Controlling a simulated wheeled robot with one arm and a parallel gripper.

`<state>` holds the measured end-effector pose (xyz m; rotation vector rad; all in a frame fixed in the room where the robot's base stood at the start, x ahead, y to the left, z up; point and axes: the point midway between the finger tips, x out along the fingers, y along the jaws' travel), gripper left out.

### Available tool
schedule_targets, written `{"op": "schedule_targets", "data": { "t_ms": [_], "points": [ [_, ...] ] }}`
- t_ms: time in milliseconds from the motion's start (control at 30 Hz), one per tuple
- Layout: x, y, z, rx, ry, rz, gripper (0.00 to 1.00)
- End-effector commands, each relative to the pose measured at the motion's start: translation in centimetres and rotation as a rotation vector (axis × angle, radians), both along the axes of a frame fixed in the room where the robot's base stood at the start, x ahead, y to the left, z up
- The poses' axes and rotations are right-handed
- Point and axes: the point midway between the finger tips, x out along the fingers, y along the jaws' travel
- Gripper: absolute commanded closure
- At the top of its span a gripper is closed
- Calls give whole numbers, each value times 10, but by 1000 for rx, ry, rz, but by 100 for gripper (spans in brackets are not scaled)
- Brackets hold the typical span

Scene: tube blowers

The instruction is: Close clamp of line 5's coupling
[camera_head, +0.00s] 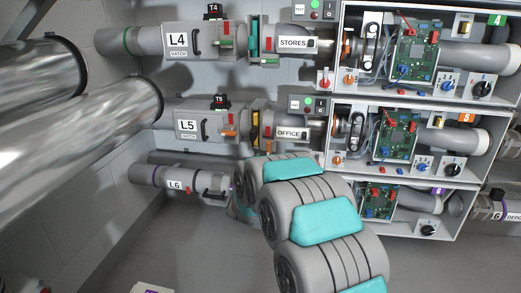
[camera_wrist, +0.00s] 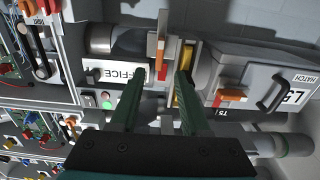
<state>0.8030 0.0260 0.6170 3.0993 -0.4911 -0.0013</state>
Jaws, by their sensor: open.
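Line 5's housing (camera_head: 188,125) carries the L5 label in the head view, with the grey OFFICE pipe section (camera_head: 287,133) to its right. Between them is the coupling with a yellow ring (camera_head: 255,124). In the wrist view, which is turned over, the yellow ring (camera_wrist: 188,60) sits beside an orange lever (camera_wrist: 161,38) that stands out from the coupling, with a red part near its base. My gripper (camera_wrist: 163,73) is open, its two green fingers apart on either side of the lever's base area. Contact cannot be told. My arm hides the gripper in the head view.
An orange handle (camera_wrist: 231,95) lies beside the L5 hatch. Line 4 (camera_head: 190,40) runs above and line 6 (camera_head: 175,178) below. Open control boxes with circuit boards (camera_head: 395,135) stand at the right. Large shiny pipes (camera_head: 90,130) cross the left. The floor at lower left is mostly clear.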

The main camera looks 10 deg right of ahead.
Motion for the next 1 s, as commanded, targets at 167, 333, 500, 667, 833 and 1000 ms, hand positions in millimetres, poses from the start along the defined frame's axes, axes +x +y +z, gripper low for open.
{"op": "schedule_targets", "data": {
  "t_ms": [167,333,500,667,833,1000],
  "points": [
    [10,-3,-1,1,1,-1,54],
    [29,-10,-1,3,-1,-2,54],
    [52,-18,-1,3,-1,-2,54],
    [68,-22,0,3,-3,-1,54],
    [73,-24,1,3,-3,0,54],
    [73,-24,0,3,-2,0,54]
  ]
}}
